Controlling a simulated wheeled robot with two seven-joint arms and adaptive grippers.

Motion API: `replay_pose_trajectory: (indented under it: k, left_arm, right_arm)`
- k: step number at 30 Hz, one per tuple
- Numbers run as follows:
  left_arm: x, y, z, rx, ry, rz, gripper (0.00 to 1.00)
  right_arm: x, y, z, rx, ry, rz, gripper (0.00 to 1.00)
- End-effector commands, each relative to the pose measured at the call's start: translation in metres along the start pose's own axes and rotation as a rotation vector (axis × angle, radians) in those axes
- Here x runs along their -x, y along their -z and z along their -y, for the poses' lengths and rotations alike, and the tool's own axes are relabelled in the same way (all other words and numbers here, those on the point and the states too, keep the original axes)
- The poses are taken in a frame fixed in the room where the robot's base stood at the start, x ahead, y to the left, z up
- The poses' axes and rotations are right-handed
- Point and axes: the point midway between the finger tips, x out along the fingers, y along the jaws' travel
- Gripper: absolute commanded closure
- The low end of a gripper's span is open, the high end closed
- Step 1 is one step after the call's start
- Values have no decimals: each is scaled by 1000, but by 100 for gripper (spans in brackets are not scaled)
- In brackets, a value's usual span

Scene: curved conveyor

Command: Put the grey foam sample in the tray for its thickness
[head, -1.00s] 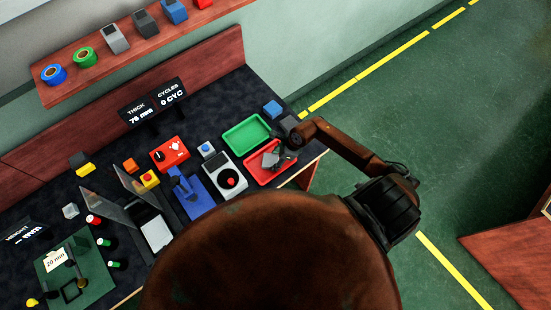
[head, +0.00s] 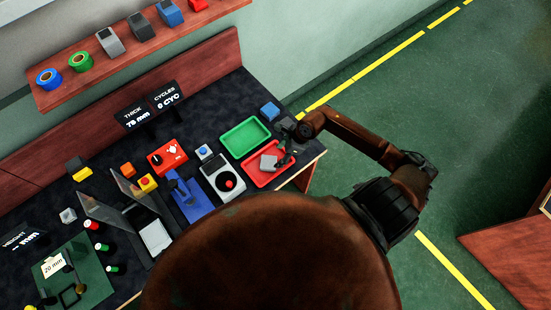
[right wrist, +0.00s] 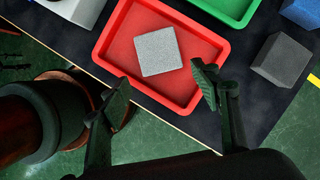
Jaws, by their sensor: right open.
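The grey foam sample (right wrist: 158,52) lies flat in the red tray (right wrist: 117,26), inside its rim; it also shows in the head view (head: 268,162), in the red tray (head: 252,175). My right gripper (right wrist: 162,88) is open and empty, its two fingers apart near the tray's front edge, with the sample beyond the fingertips. In the head view my right gripper (head: 287,153) is at the right side of the red tray. The green tray (head: 246,138) stands empty behind the red one. My left gripper is out of view.
A dark grey block (right wrist: 282,60) and a blue block (head: 270,111) stand right of the trays. A display reads 75 mm (head: 137,117). Left of the trays are a grey device with a round dial (head: 227,182), a blue fixture and a red box (head: 168,156).

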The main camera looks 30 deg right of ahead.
Motion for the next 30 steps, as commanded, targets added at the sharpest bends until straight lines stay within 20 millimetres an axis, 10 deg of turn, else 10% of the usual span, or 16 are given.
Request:
replay_pose_trajectory:
  k: [9, 30]
  left_arm:
    - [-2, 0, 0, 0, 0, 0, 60]
    - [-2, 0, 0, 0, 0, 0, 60]
  right_arm:
    - [41, 0, 0, 1, 0, -1, 43]
    - [44, -7, -4, -8, -7, 26, 43]
